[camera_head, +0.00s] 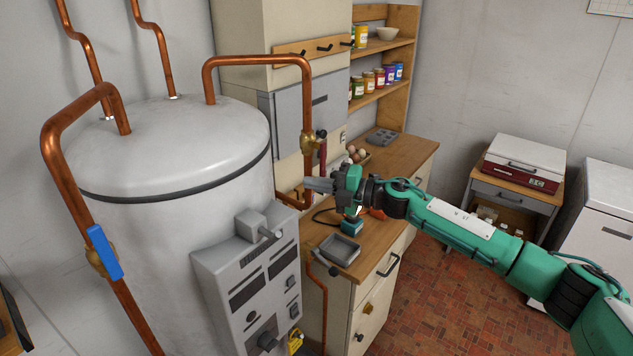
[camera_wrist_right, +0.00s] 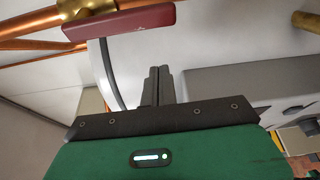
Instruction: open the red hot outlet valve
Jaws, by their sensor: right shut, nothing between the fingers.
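The red valve handle (camera_head: 322,153) is a narrow bar beside the brass valve body (camera_head: 309,141) on the copper pipe right of the white tank. It hangs close to and roughly along the vertical pipe. In the right wrist view the red handle (camera_wrist_right: 120,27) lies near the top, with the brass body (camera_wrist_right: 85,7) behind its left part. My right gripper (camera_head: 308,184) is shut and empty, just below the handle. My left gripper is not in view.
The white tank (camera_head: 180,140) and its grey control box (camera_head: 250,280) stand left of my right gripper. A blue valve handle (camera_head: 104,252) is on the left pipe. A wooden counter (camera_head: 402,160) with a grey tray (camera_head: 340,249) lies below my arm.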

